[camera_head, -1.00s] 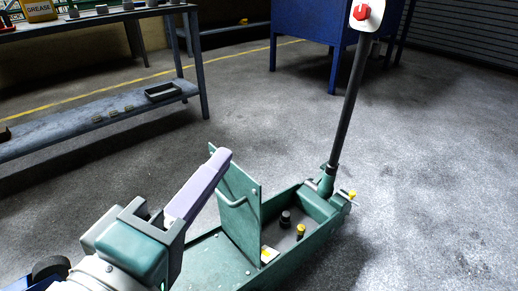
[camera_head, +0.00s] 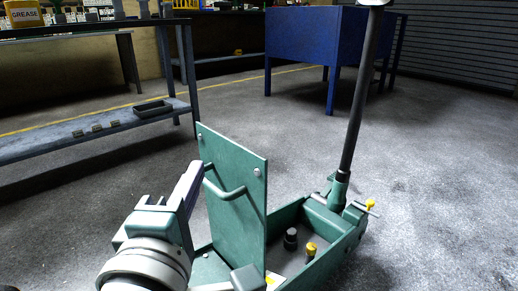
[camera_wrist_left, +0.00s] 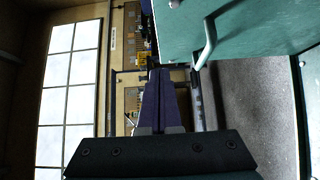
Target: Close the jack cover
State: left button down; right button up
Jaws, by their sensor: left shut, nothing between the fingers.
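The jack cover (camera_head: 250,215) is a flat green panel standing upright on the green trolley jack (camera_head: 325,255), so the bay beside it is uncovered. A bar handle (camera_head: 228,192) sticks out from the cover's left face. My left gripper (camera_head: 197,168) is shut and empty, its purple fingers pointing up at the left of the cover, near the handle. Contact with the handle cannot be told. In the left wrist view the shut fingers (camera_wrist_left: 158,75) lie left of the handle (camera_wrist_left: 207,45) and cover (camera_wrist_left: 240,25). My right gripper is not in view.
The jack's long dark lever (camera_head: 362,100) rises at the bay's far end. A black knob (camera_head: 291,238) and a yellow-topped cap (camera_head: 310,250) stand in the bay. A workbench (camera_head: 95,130) stands back left and a blue table (camera_head: 310,45) behind. The floor between is clear.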

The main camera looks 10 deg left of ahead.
aim_at(228, 142)
pick_arm(q)
jog(key=w, duration=0.2)
jog(key=w+d+b, duration=0.1)
jog(key=w, duration=0.1)
jog(key=w+d+b, duration=0.1)
jog(key=w, duration=0.1)
jog(key=shift+w, duration=0.35)
